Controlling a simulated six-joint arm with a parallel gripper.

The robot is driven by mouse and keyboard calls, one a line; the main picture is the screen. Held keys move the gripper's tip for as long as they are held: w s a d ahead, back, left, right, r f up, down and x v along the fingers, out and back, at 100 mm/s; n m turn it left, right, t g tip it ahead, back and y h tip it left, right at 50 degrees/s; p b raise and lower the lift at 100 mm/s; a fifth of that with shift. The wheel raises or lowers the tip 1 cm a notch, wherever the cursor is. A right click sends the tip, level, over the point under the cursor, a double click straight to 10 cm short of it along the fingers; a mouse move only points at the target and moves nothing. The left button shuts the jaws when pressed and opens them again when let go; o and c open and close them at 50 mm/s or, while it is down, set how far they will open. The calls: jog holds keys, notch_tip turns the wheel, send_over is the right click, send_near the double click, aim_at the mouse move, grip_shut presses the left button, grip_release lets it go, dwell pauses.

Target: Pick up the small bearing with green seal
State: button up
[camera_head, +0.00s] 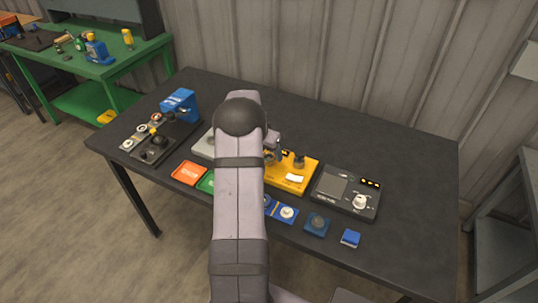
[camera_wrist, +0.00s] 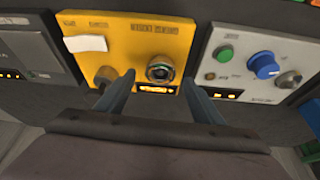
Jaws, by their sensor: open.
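My gripper (camera_wrist: 158,82) is open in the wrist view, its two fingers apart above the yellow unit (camera_wrist: 125,30). In the head view the yellow unit (camera_head: 290,180) is partly behind my arm, which hides much of the gripper. Small ring-shaped parts (camera_head: 140,128) lie on the dark fixture at the left. None is clearly green-sealed.
On the yellow unit stands a brass-coloured knob (camera_wrist: 105,76). A light grey panel with a blue knob (camera_wrist: 264,66) is beside it. A dark grey device (camera_head: 346,190), orange tray (camera_head: 189,173) and blue tray (camera_head: 274,208) surround it. The table's right side (camera_head: 415,180) is clear.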

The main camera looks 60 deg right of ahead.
jog(key=shift+d+f, duration=0.25)
jog(key=shift+f, duration=0.45)
jog(key=c, duration=1.3)
jog(key=shift+r, duration=0.2)
notch_tip(320, 180, up, 13)
jog(key=b, duration=0.1)
jog(key=shift+f, duration=0.15)
